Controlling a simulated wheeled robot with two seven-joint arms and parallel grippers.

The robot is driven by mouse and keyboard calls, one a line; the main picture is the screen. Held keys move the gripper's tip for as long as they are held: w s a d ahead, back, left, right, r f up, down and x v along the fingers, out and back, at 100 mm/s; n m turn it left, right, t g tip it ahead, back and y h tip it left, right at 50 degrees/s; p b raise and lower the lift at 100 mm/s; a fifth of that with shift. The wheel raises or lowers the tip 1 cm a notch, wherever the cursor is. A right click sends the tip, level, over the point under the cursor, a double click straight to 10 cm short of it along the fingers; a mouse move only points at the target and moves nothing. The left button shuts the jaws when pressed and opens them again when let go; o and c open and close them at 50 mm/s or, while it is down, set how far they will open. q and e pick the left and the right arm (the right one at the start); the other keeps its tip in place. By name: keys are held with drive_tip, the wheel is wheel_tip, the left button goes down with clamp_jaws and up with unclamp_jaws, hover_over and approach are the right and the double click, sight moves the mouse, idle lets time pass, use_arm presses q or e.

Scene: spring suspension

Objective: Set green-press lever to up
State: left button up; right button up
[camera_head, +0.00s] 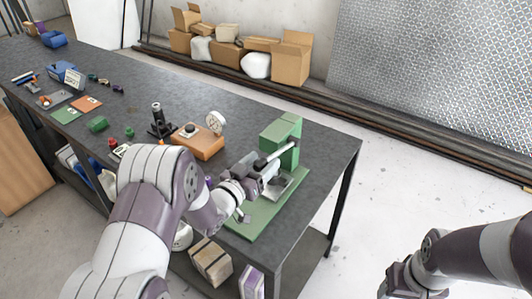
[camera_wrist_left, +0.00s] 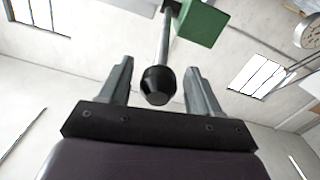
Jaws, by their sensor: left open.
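The green press (camera_head: 281,136) stands on a green base plate (camera_head: 249,229) at the near right end of the dark table. Its lever (camera_head: 281,152) is a grey rod reaching from the press head toward my left gripper. In the left wrist view the lever ends in a black knob (camera_wrist_left: 157,85), with the green press head (camera_wrist_left: 203,22) behind it. My left gripper (camera_wrist_left: 160,80) is open, its two fingers on either side of the knob, with gaps visible on both sides. In the head view my left gripper (camera_head: 268,180) is beside the press. My right gripper (camera_head: 388,288) is low at the right, its fingers not clearly visible.
An orange box (camera_head: 197,142) with a round dial gauge (camera_head: 216,122) and a black stand (camera_head: 158,122) are left of the press. Small parts and blue bins (camera_head: 66,75) lie farther along the table (camera_head: 130,98).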

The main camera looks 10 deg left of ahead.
use_arm(q)
drive_tip(key=shift+x, duration=0.95)
drive_tip(key=shift+r, duration=0.1)
